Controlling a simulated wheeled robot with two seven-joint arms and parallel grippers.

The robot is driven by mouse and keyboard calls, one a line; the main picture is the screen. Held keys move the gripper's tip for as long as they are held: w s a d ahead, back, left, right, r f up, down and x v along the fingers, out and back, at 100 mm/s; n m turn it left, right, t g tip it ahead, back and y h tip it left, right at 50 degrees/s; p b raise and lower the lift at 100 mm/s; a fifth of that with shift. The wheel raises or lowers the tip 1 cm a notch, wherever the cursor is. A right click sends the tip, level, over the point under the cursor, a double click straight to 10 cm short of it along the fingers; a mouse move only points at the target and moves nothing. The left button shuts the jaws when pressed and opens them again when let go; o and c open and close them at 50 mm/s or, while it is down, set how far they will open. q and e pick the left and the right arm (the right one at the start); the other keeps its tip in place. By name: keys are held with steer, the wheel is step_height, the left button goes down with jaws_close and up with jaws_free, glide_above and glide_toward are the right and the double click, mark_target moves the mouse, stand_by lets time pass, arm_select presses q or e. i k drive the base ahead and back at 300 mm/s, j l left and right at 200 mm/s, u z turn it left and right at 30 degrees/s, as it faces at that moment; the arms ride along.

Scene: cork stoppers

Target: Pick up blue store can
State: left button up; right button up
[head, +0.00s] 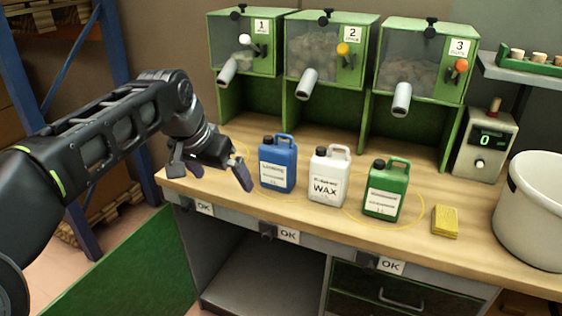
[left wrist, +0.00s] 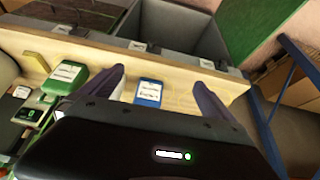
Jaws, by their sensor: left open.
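The blue can (head: 277,165) stands upright on the wooden bench, left of a white can marked WAX (head: 328,175) and a green can (head: 385,189). My left gripper (head: 216,170) is open and empty, just left of the blue can and apart from it in the head view. In the left wrist view, the blue can (left wrist: 149,93) shows between the two spread fingers (left wrist: 158,84), beyond the wrist housing, which hides its lower part in the picture. My right gripper is not in view.
A yellow block (head: 445,221) and a large white bucket (head: 530,210) stand on the bench to the right. Green dispensers (head: 325,48) line the back. A counter box (head: 485,139) stands at the back right. The bench (head: 290,219) is clear in front of the cans.

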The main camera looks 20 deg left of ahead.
mark_target(277, 159)
steer(key=i, duration=0.9)
